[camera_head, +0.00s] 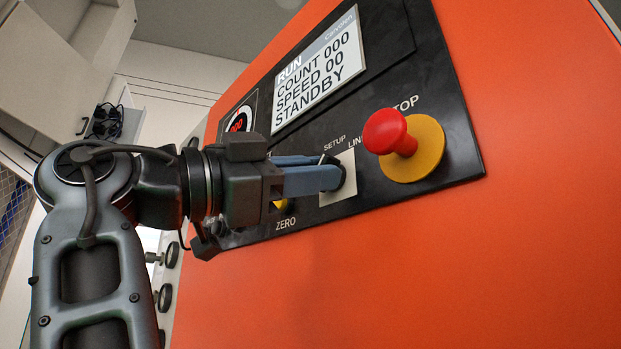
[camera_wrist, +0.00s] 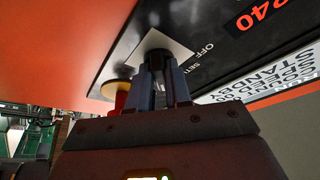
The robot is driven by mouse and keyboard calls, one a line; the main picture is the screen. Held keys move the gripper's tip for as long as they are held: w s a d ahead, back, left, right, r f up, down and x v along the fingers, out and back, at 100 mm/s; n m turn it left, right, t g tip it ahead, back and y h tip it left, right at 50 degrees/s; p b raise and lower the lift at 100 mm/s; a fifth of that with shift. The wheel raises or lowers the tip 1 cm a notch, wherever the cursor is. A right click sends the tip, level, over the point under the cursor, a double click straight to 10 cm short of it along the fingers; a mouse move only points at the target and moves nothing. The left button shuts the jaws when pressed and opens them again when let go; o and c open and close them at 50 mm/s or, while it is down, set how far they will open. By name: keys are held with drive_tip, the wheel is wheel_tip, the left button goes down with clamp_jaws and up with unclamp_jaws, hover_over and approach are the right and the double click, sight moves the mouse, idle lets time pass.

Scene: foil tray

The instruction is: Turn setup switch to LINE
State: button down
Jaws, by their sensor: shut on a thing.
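The setup switch (camera_head: 346,167) is a dark knob on a pale square plate (camera_head: 347,190), under the SETUP label on the black panel. The start of the word LINE shows at its upper right. My gripper (camera_head: 336,176) has its blue fingers at the knob and is shut on it. In the wrist view, the knob (camera_wrist: 157,55) shows between the ends of my gripper's fingers (camera_wrist: 161,77), with OFF and SETUP printed beside the plate (camera_wrist: 172,41). The fingers hide most of the knob, so I cannot tell which way it points.
A red stop button (camera_head: 388,132) on a yellow base (camera_head: 424,152) sticks out close to the right of the switch. A display (camera_head: 320,72) reading RUN, COUNT 000, SPEED 00, STANDBY is above. A yellow button (camera_head: 281,204) by ZERO is partly hidden behind my gripper.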

drive_tip(key=shift+m, duration=0.4)
drive_tip(key=c, duration=1.1)
unclamp_jaws()
drive_tip(key=shift+c, duration=0.2)
drive_tip(key=v, duration=0.7)
drive_tip(key=shift+a+p, duration=0.3)
drive_tip(key=shift+a, duration=0.15)
drive_tip(key=shift+s+f, duration=0.1)
